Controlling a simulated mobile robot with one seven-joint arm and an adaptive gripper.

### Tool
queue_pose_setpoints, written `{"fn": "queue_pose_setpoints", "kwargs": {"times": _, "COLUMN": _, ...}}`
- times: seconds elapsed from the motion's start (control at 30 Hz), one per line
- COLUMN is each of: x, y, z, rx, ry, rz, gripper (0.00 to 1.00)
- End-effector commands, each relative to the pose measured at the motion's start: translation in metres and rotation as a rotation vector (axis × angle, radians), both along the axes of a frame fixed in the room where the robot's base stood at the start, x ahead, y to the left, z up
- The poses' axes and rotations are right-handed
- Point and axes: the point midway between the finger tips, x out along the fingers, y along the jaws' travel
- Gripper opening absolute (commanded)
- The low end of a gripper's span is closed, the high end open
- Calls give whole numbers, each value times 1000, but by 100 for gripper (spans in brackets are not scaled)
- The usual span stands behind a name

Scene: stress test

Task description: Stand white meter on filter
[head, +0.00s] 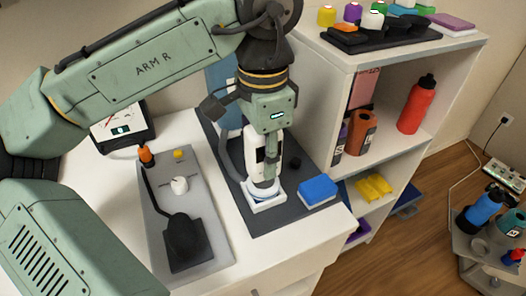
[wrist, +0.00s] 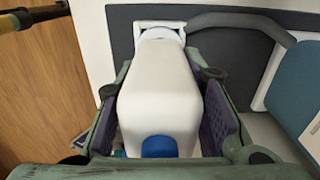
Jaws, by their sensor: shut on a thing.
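The white meter (head: 249,142) is a tall white body with a dark patch, held roughly upright in my gripper (head: 266,165). In the wrist view the white meter (wrist: 160,95) fills the space between the purple pads of my gripper (wrist: 160,110), with a blue spot at its near end. A low white square piece with a bluish round top, which looks like the filter (head: 268,205), lies directly below on the dark mat. The filter also shows past the meter's far end in the wrist view (wrist: 141,27). I cannot tell whether the meter touches it.
A blue block (head: 318,188) lies just right of the filter on the dark mat (head: 262,226). A grey board (head: 207,262) with a black device (head: 184,240) lies to the left. A white shelf (head: 335,72) with bottles stands close on the right.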

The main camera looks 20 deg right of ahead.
Motion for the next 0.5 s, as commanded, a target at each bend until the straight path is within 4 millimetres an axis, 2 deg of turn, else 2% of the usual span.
{"fn": "queue_pose_setpoints", "kwargs": {"times": 0.13, "x": 0, "y": 0, "z": 0, "rx": 0, "ry": 0, "rz": 0, "gripper": 3}}
{"fn": "queue_pose_setpoints", "kwargs": {"times": 0.17, "x": 0, "y": 0, "z": 0, "rx": 0, "ry": 0, "rz": 0, "gripper": 36}}
{"fn": "queue_pose_setpoints", "kwargs": {"times": 0.5, "x": 0, "y": 0, "z": 0, "rx": 0, "ry": 0, "rz": 0, "gripper": 58}}
